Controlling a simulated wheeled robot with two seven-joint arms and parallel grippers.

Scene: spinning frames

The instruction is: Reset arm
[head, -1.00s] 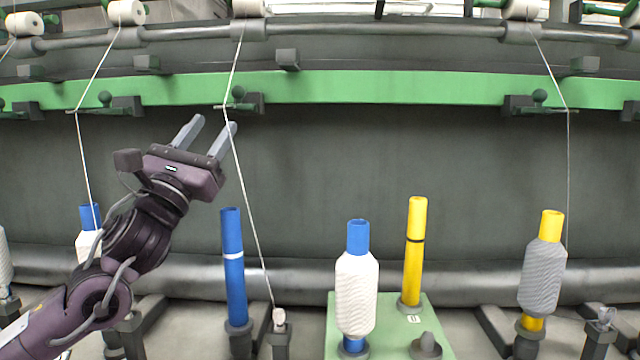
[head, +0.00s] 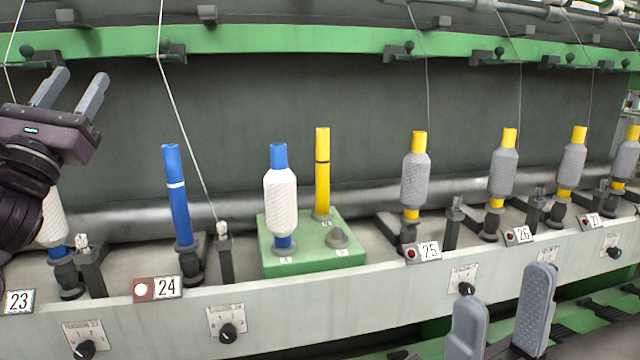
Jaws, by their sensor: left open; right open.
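My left gripper (head: 72,90) is open and empty at the left of the head view, its fingers pointing up in front of the dark panel. It stands above a blue bobbin with white yarn (head: 53,222) and hides part of it. My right gripper (head: 502,318) shows at the bottom right, only its two fingers visible. It is open and empty, in front of the machine's front rail.
A bare blue tube (head: 176,195) stands at station 24. A green block (head: 300,262) carries a white-yarn bobbin (head: 281,205) and a bare yellow tube (head: 322,180). Grey-yarn bobbins on yellow tubes (head: 415,178) stand to the right. Threads hang from above.

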